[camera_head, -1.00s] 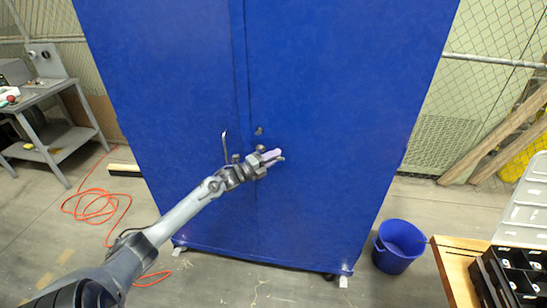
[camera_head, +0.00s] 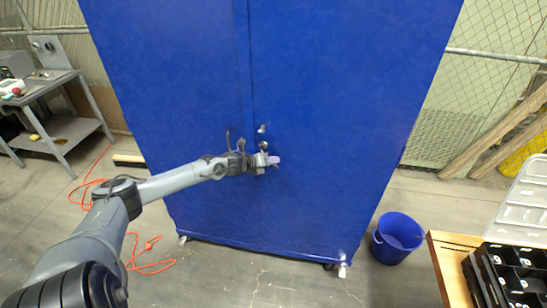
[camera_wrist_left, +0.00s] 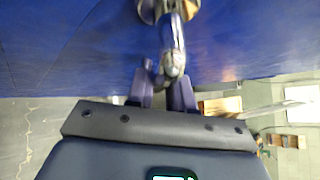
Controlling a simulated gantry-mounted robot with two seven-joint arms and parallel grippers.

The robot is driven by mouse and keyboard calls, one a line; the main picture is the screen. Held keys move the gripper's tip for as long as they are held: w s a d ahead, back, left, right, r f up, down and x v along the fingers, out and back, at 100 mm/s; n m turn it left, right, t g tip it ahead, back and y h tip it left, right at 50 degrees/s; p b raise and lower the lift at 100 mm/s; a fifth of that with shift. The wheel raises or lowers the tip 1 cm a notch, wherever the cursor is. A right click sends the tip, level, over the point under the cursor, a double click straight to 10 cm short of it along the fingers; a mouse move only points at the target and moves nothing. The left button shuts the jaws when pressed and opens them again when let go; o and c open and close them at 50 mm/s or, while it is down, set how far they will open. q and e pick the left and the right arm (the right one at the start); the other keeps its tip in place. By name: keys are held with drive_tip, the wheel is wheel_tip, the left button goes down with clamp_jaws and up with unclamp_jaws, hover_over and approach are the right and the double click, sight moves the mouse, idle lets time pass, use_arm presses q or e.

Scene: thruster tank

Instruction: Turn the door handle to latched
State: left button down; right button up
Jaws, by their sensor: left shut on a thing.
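The large blue cabinet (camera_head: 330,100) stands upright in the middle of the head view, its doors closed. The metal door handle (camera_wrist_left: 172,45) hangs down from a round base in the left wrist view, its lower end between my finger pads. My left gripper (camera_head: 272,161) is at the cabinet front, just right of the door seam, shut on the handle; it also shows in the left wrist view (camera_wrist_left: 164,88). In the head view my gripper hides most of the handle, so its exact angle is hard to tell. My right gripper is not in view.
A small metal fitting (camera_head: 262,128) sits above the handle. A blue bucket (camera_head: 398,238) stands right of the cabinet, near a wooden table (camera_head: 453,272) with a black bin tray. A grey workbench (camera_head: 45,100) and an orange cord (camera_head: 150,262) are on the left.

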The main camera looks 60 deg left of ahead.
use_arm(q)
drive_tip(key=shift+s+a+f+m+g+y, duration=0.25)
drive_tip(key=shift+a+m+g+y, duration=0.05)
drive_tip(key=shift+m+g, duration=0.2)
drive_tip(key=s+a+m+g+y, duration=0.1)
drive_tip(key=g, duration=0.1)
drive_tip(key=s+a+f+m+g+y+b, duration=0.1)
drive_tip(key=g, duration=0.1)
drive_tip(key=shift+s+m+y, duration=0.15)
drive_tip(key=shift+m+y, duration=0.15)
drive_tip(key=shift+y, duration=0.1)
drive_tip(key=shift+s+f, duration=0.1)
drive_tip(key=c, duration=1.1)
unclamp_jaws()
drive_tip(key=shift+c, duration=0.2)
